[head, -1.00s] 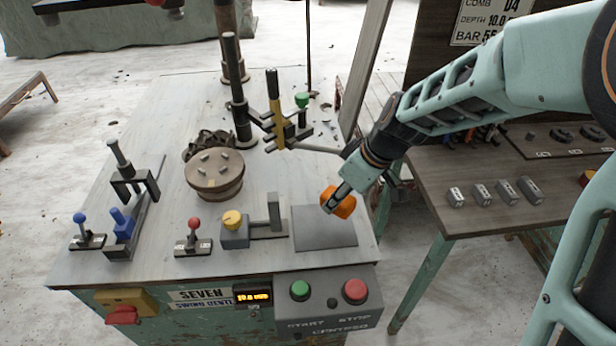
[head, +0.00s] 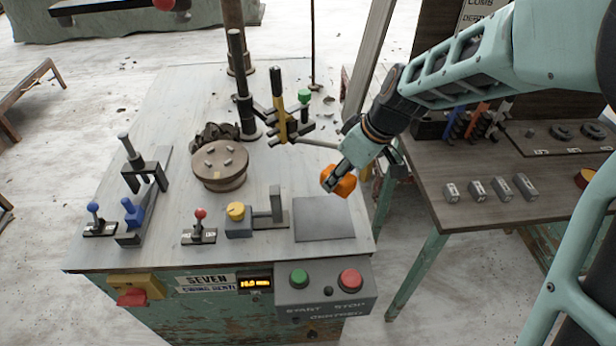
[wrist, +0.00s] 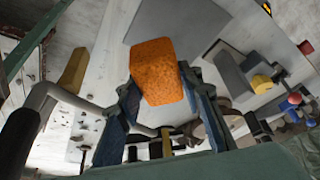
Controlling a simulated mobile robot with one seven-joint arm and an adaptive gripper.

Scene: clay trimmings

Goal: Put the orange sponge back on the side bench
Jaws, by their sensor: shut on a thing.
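The orange sponge (head: 343,184) is between the fingers of my gripper (head: 334,178), held above the machine table near the grey square plate (head: 324,219). In the wrist view the sponge (wrist: 157,70) is a rough orange block, with the blue-grey fingers of my gripper (wrist: 158,95) closed on its two sides. The side bench (head: 450,220) is the dark wooden one on the right, with green legs. My arm reaches across above it and hides part of its back.
The side bench holds several small grey blocks (head: 477,190), tools in a rack (head: 478,120) and a dark panel (head: 565,135). Its front left top is clear. On the machine table stand a round clay-coloured disc (head: 219,163), levers and a black post (head: 240,90).

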